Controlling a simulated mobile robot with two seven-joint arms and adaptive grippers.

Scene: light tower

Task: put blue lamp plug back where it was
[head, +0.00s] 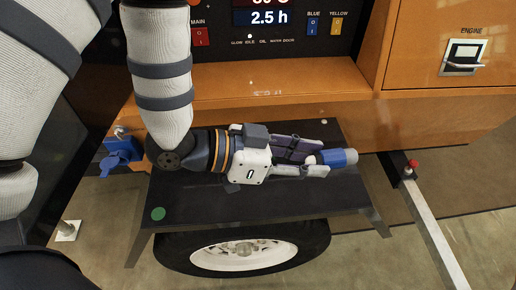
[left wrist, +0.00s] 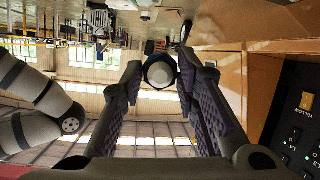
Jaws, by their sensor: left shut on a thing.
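The blue lamp plug (head: 338,157) is a blue cylinder with a pale end. My left gripper (head: 314,161) is shut on it at the fingertips, pointing right, above the black fender. In the left wrist view the plug (left wrist: 160,72) shows end-on, as a white disc in a dark ring between the padded fingers. A blue socket-like fitting (head: 122,153) sits on the orange body to the left of the fender, behind my arm; its opening cannot be made out. My right gripper is not in view.
The black fender (head: 300,200) has a green dot and stands over a wheel (head: 245,252). The control panel with a red MAIN switch (head: 200,36) and BLUE and YELLOW switches is behind. A metal bar (head: 430,220) with a red knob extends at the right.

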